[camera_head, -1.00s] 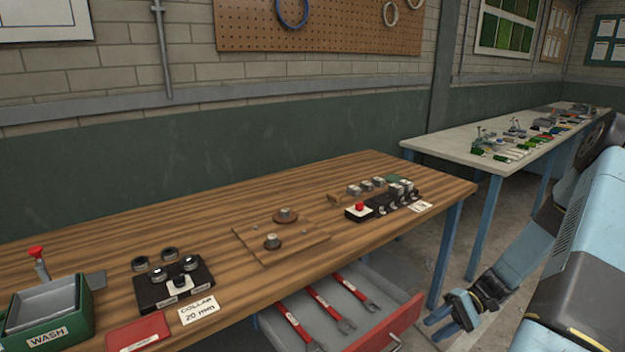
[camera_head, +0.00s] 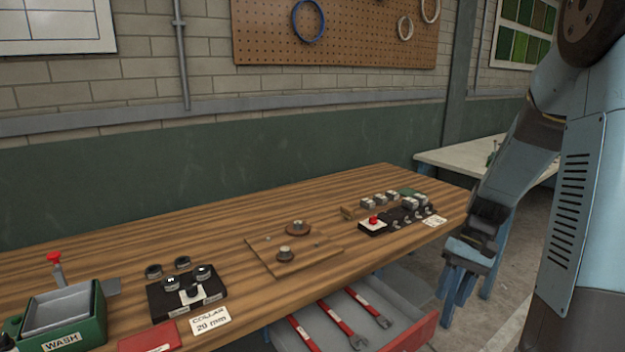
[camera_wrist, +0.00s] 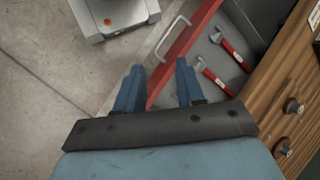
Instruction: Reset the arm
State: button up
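My gripper (camera_head: 457,283) hangs pointing down beside the right front corner of the wooden workbench (camera_head: 130,246), near the right end of the open drawer. In the wrist view my gripper (camera_wrist: 158,85) shows two blue fingers spread well apart with nothing between them. The red front edge of the drawer lies below and behind the fingers. My arm reaches down from the upper right of the head view, bent at the elbow.
The open drawer (camera_head: 402,337) holds several red-handled wrenches (camera_head: 341,322). On the bench are a green WASH bin (camera_head: 96,318), a black collar block (camera_head: 186,297), a wooden plate with two knobs (camera_head: 265,262) and a red-button box (camera_head: 372,227). A pale table (camera_head: 450,160) stands behind my arm.

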jog(key=s+a+r+t+h, duration=0.2)
jog(key=s+r, duration=0.4)
jog(key=r, duration=0.4)
jog(key=s+a+r+n+t+h, duration=0.1)
jog(key=s+a+r+t, duration=0.4)
jog(key=r, duration=0.5)
jog(key=shift+s+t+h, duration=0.45)
jog(key=shift+t+h, duration=0.35)
jog(key=shift+t, duration=0.3)
